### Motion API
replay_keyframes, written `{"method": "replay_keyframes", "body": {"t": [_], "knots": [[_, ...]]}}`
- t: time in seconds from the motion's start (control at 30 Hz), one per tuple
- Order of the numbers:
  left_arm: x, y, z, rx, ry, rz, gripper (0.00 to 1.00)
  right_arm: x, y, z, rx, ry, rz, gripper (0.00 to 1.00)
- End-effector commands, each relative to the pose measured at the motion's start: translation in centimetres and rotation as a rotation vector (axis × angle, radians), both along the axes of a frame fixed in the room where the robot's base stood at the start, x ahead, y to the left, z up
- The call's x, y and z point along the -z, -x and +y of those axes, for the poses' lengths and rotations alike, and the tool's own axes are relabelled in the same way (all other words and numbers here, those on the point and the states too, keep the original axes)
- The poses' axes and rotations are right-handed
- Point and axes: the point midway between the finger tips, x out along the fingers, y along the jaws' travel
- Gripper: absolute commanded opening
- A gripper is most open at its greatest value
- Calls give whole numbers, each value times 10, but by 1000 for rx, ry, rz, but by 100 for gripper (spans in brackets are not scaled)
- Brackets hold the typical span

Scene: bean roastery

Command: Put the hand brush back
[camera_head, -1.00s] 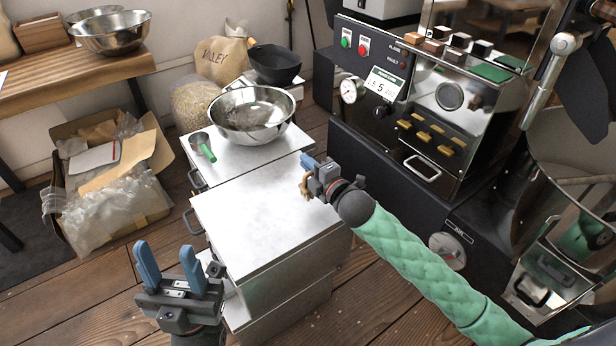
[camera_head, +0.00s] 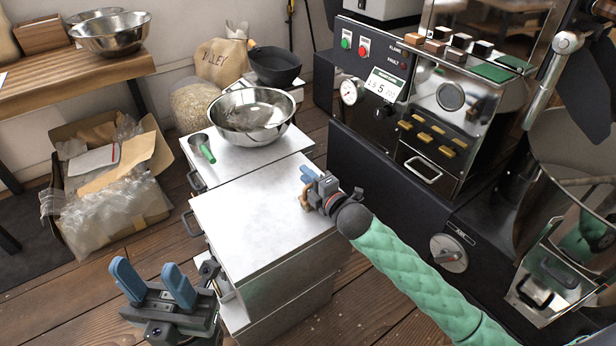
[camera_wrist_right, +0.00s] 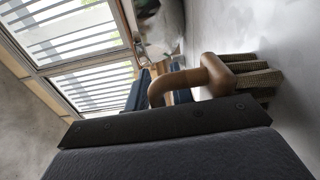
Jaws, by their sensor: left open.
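The hand brush (camera_head: 305,200) is small and brown in the head view, at my right gripper (camera_head: 308,176) above the right part of the front cabinet's pale top (camera_head: 255,225). In the right wrist view the brush has a bent wooden handle (camera_wrist_right: 181,84) and tan bristles (camera_wrist_right: 250,82) close to a pale grey surface; I cannot tell whether they touch. The handle runs between the blue fingers, which look closed on it. My left gripper (camera_head: 154,285) is empty, its two blue fingers apart, at the lower left in front of the cabinet.
Behind the front top stand a steel bowl (camera_head: 250,112) and a green-handled scoop (camera_head: 203,148). The black roaster machine (camera_head: 395,190) rises at the right. A cardboard box of plastic bags (camera_head: 110,190) sits on the floor at left. Most of the front top is bare.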

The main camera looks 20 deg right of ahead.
Motion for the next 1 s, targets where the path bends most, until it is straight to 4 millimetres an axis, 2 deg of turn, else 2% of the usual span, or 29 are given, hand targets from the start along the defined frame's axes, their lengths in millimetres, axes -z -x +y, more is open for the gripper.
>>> {"method": "replay_keyframes", "body": {"t": [0.47,0.9,1.0], "knots": [[-1,0,0,0,-1,1,44,-2,5,-2,0,0,0,33],[-5,1,1,-14,-8,-1,44,-3,61,-23,0,1,2,33],[-3,-6,0,-13,-16,30,44,-3,74,-28,0,1,2,33]]}}
